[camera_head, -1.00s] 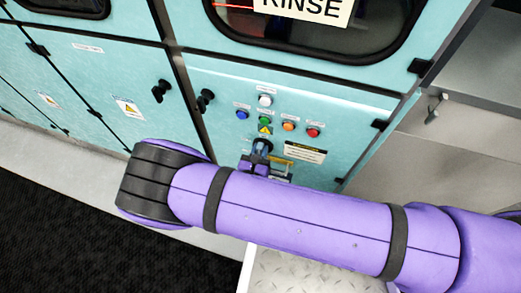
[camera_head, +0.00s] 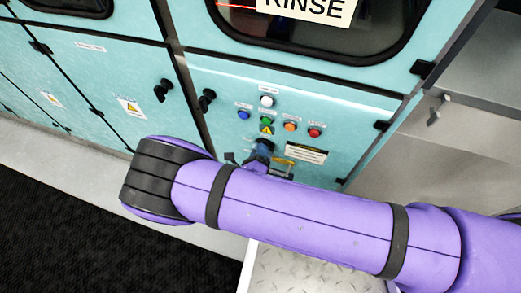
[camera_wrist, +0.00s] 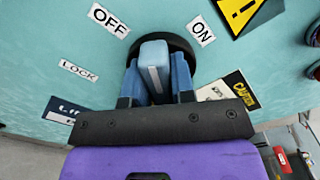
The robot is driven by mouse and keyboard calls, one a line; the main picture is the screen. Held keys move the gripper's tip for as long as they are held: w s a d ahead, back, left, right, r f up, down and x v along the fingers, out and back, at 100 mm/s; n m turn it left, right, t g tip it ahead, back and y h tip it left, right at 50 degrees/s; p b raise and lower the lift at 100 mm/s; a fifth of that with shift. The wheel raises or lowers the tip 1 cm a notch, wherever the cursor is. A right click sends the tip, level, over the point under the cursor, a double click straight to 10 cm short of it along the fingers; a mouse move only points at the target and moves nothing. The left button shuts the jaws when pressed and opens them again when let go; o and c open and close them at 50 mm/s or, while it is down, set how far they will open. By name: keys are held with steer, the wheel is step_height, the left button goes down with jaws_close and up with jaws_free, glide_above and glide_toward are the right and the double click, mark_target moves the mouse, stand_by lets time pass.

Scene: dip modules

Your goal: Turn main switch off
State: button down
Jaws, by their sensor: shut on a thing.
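The main switch (camera_wrist: 154,58) is a blue-grey knob with a pale line along it, on a dark round base (camera_wrist: 180,46) on the teal panel. My gripper (camera_wrist: 157,84) is shut on the knob, one blue finger on each side. In the wrist view the OFF label (camera_wrist: 108,20) is up and left of the knob, the ON label (camera_wrist: 201,30) up and right, and the LOCK label (camera_wrist: 78,70) left. The knob's top end lies between OFF and ON. In the head view the switch (camera_head: 265,147) is partly hidden by my gripper (camera_head: 258,160).
Blue, green, orange and red buttons (camera_head: 289,127) and a white one (camera_head: 267,101) sit just above the switch. A yellow warning triangle (camera_wrist: 245,12) and caution label (camera_wrist: 240,88) are close by. Black door knobs (camera_head: 207,97) stand out at the left.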

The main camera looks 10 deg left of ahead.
steer(key=n, duration=0.6)
steer(key=shift+a+f+n, duration=0.1)
steer(key=shift+f+n, duration=0.1)
steer(key=shift+n, duration=0.1)
stand_by(0.4)
steer(key=c, duration=1)
jaws_free()
steer(key=shift+o, duration=0.2)
steer(key=shift+s, duration=0.1)
steer(key=s, duration=1)
steer(key=shift+s+a, duration=0.3)
steer(key=shift+a, duration=0.1)
steer(key=shift+s, duration=0.1)
